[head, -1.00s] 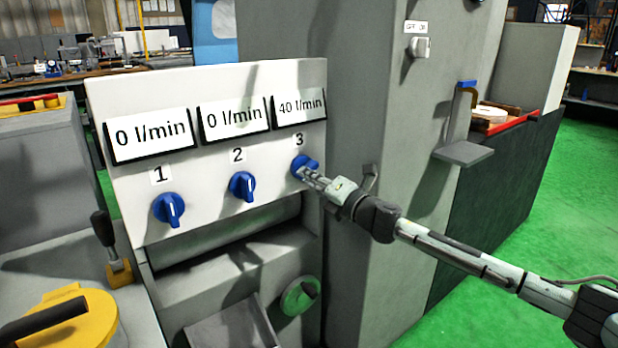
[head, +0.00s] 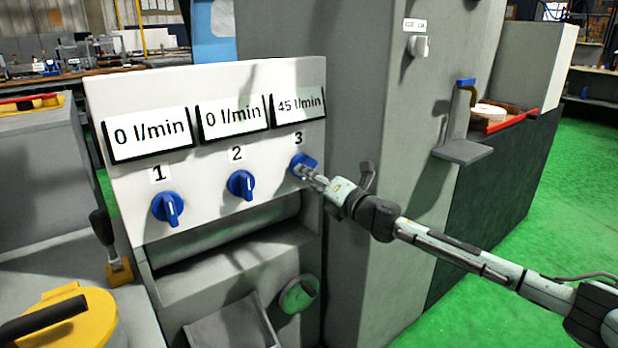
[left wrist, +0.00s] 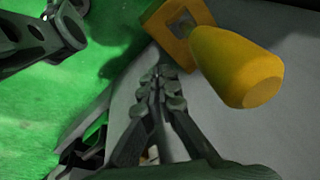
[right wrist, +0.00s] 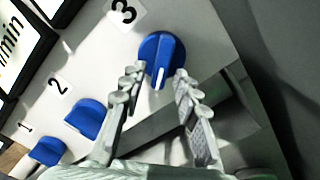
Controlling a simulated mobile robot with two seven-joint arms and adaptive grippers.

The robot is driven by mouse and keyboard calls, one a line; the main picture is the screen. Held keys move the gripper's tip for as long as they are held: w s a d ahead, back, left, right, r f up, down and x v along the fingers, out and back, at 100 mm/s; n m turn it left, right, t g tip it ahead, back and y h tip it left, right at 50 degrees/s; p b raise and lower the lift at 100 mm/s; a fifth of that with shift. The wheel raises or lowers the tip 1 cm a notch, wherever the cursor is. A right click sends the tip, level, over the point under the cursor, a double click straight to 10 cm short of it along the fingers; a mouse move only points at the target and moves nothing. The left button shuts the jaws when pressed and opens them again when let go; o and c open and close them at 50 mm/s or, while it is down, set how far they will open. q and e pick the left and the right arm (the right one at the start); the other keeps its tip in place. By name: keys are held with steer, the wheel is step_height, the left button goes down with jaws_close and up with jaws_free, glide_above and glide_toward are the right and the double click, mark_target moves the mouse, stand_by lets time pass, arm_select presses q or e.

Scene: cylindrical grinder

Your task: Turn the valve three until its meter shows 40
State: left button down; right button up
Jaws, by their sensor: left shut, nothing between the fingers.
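Valve three (head: 303,165) is a blue knob with a white mark, at the right end of a white panel; it shows large in the right wrist view (right wrist: 162,56). Its meter (head: 299,105) above it reads 45 l/min. My right gripper (head: 308,174) is at the knob. In the right wrist view its fingers (right wrist: 156,75) are spread apart, with the knob just beyond and between the tips; I cannot tell whether they touch it. My left gripper (left wrist: 160,76) is shut and empty, seen only in the left wrist view.
Valve one (head: 168,208) and valve two (head: 241,185) sit left on the panel; their meters read 0 l/min. A yellow handle (left wrist: 235,65) is close to my left gripper. A grey cabinet (head: 375,280) stands right of the panel.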

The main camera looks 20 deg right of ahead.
steer(key=v, duration=1.2)
stand_by(0.5)
steer(key=s+d+f+m+g+h, duration=0.2)
steer(key=s+f+m+h, duration=0.3)
steer(key=f, duration=0.6)
steer(key=s+d+f+m+g, duration=0.2)
steer(key=f+m, duration=0.5)
steer(key=f, duration=0.4)
steer(key=s+d+f+m+g+h, duration=0.2)
steer(key=s+d+f+m+h, duration=0.15)
steer(key=f+m, duration=0.55)
steer(key=s+a+f+m+g, duration=0.3)
steer(key=s+f+g, duration=0.1)
steer(key=s+f, duration=0.7)
steer(key=s+a+f+m+g, duration=0.3)
steer(key=s+f, duration=0.8)
steer(key=s, duration=0.5)
steer(key=shift+s+f+m+g+y, duration=0.15)
steer(key=shift+f+m+g+y, duration=0.25)
steer(key=shift+g, duration=0.5)
